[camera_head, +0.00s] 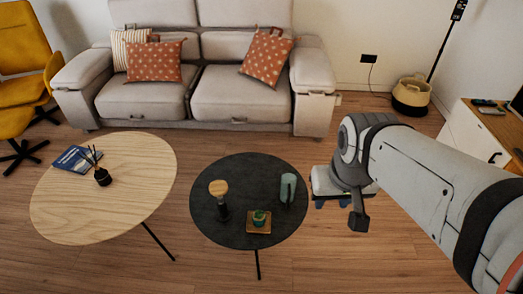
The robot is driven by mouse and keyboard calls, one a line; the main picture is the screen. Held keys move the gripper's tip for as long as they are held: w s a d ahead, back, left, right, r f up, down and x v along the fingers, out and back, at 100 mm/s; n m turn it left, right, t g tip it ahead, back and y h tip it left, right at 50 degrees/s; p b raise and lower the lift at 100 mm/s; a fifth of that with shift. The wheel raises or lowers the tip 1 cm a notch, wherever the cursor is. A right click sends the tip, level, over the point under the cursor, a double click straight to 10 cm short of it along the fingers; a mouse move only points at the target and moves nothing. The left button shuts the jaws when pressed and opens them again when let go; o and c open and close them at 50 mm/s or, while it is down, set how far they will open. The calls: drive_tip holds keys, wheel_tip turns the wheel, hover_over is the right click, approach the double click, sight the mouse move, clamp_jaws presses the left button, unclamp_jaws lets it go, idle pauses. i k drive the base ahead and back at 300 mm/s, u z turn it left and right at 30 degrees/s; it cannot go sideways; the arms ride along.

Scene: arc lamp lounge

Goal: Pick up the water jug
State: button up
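A grey-green jug (288,187) stands upright on the right part of the dark round coffee table (240,166). It looks like the water jug, and nothing touches it from my side. My gripper (332,204) is at the end of my arm, to the right of the jug and past the table's right edge in the picture. It is apart from the jug. The fingers are small and partly hidden by my wrist, so I cannot tell whether they are open or shut.
A dark item with a round wooden top (219,192) and a small green plant on a wooden coaster (259,221) stand near the jug. A light wooden table (75,215) bears a book and a reed diffuser. A sofa (240,95) stands behind; a cabinet (470,140) at right.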

sight(289, 175)
drive_tip(key=k, duration=0.6)
drive_tip(key=z, duration=0.45)
drive_tip(key=i, duration=1.5)
drive_tip(key=u, duration=0.35)
